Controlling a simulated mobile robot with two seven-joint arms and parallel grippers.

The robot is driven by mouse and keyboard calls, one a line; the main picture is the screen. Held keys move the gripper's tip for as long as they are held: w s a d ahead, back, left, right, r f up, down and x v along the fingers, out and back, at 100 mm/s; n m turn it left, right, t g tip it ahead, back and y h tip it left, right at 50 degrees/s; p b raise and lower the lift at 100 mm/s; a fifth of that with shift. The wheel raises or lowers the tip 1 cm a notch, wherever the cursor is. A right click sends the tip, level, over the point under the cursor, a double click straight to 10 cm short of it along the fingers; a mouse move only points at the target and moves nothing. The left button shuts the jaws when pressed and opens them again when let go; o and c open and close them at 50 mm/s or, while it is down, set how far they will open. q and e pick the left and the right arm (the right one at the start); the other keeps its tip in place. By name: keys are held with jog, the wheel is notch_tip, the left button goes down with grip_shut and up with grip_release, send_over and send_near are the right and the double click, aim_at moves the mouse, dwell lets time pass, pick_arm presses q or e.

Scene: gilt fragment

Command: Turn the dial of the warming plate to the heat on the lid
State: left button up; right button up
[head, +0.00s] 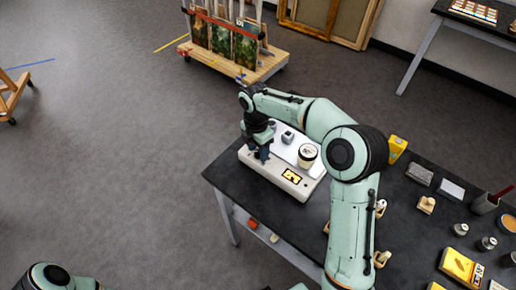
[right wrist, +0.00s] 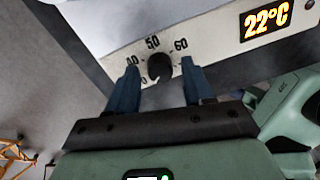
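The warming plate (head: 249,163) is a pale box with a light top near the left end of the black table. Its lit display (head: 291,176) reads 22°C in the right wrist view (right wrist: 266,19). Its black dial (right wrist: 159,67) is in the right wrist view, below a scale with 40, 50 and 60. My right gripper (right wrist: 160,88) is open, one blue finger on each side of the dial, with gaps visible. In the head view the gripper (head: 262,155) covers the dial. A white-lidded jar (head: 308,153) stands on the plate; its lid's marking is too small to read.
A small grey block (head: 288,137) is also on the plate. A yellow container (head: 397,148) stands behind my right arm. Several blocks, tins and a cup (head: 485,203) fill the right of the black table (head: 232,180). Open floor lies to the left.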

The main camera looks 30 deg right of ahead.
grip_shut()
